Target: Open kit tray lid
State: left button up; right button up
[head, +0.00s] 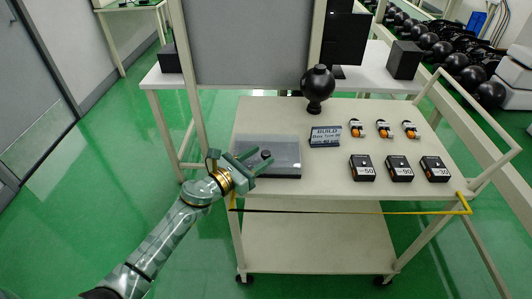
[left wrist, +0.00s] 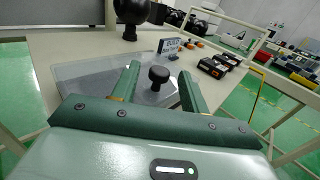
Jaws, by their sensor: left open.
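The kit tray with its grey, see-through lid (head: 285,149) lies at the left front of the cart top. The lid looks closed, and a black knob stands up from it. In the left wrist view the knob (left wrist: 158,76) shows between the two green fingers, with the lid (left wrist: 90,74) around it. My left gripper (head: 258,161) is open, its fingers on either side of the knob; I cannot tell whether they touch it. What is inside the tray is not clear. My right gripper is not in view.
On the cart top (head: 335,184) stand a black ball on a stand (head: 318,88), a "BUILD" sign (head: 325,137), several small orange-and-black parts (head: 384,129) and black boxes (head: 399,169). A grey panel (head: 247,42) rises behind. A yellow-and-black strip (head: 350,212) runs along the front edge.

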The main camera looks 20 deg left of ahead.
aim_at(263, 155)
pick_arm(q)
jog(key=shift+x, duration=1.55)
